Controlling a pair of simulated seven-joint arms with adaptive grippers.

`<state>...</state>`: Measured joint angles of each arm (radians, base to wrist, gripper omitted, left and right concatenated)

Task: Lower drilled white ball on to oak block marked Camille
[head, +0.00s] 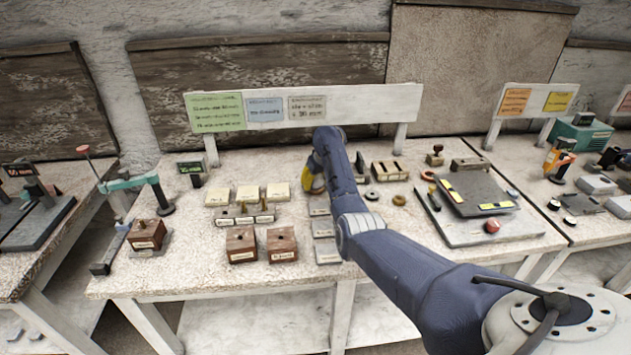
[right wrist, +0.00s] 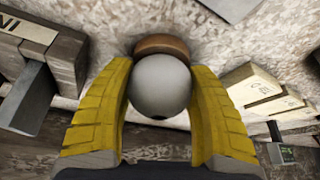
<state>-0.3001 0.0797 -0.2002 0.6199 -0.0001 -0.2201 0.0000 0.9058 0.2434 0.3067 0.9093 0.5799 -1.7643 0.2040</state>
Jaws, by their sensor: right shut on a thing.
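My right gripper (right wrist: 160,100) is shut on the white ball (right wrist: 160,84), with one yellow finger on each side. A dark hole shows at the ball's lower edge. A brown round ring or rest (right wrist: 162,44) is partly hidden behind the ball; I cannot tell whether they touch. In the head view my right gripper (head: 313,180) is low over the table's middle, mostly behind my arm, and the ball is hidden. Brown wooden blocks with labels stand left of it: one block (head: 241,242), another block (head: 281,241) and a third (head: 146,233). Their labels are too small to read. My left gripper is not in view.
Cream blocks (head: 247,194) sit behind a slotted holder (head: 245,216). Grey plates (head: 325,229) lie in front of my gripper. Loose rings (head: 399,200) and a slotted wooden rack (head: 389,171) are to the right. A grey board (head: 476,194) takes the right end.

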